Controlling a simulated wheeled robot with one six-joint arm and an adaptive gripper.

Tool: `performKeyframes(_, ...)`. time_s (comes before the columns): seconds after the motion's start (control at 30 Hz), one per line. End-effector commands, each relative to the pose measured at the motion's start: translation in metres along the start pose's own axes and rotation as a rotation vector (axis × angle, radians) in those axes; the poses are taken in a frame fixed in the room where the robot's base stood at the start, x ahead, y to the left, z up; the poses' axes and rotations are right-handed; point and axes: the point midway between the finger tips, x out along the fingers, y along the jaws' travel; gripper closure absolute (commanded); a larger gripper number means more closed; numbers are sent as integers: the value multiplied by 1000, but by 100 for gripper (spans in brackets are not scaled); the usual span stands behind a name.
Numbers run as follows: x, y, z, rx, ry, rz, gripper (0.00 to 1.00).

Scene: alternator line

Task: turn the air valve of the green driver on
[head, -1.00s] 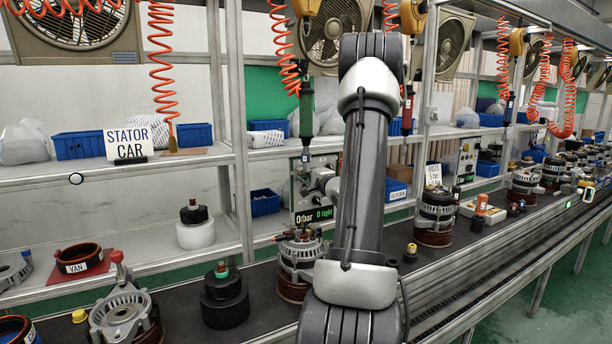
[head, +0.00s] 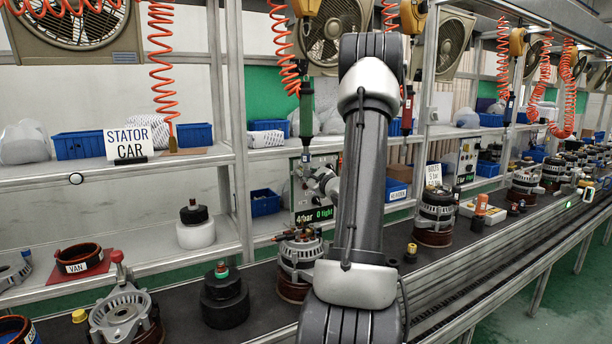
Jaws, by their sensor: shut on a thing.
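The green driver (head: 306,112) hangs upright from an orange coiled hose, in front of the shelf in the head view. Below it stands a control panel (head: 328,160) with a display (head: 314,216) that reads "4bar" and "0 tight". My gripper (head: 308,174) is at the panel's front, below the driver, and is shut on the air valve. The valve is very small and mostly covered by the fingers, so its handle angle is hard to tell. My upper arm hides the panel's right side.
An alternator assembly (head: 297,262) stands on the dark conveyor (head: 262,300) just below the panel. A red driver (head: 407,112) hangs to the right of my arm.

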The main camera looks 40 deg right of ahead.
Motion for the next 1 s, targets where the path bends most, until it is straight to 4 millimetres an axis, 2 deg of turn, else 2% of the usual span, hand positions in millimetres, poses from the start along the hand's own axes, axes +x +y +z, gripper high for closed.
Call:
performKeyframes(0.6,-1,1,-1,537,3,2,100)
performKeyframes(1.0,-1,1,-1,702,4,1,100)
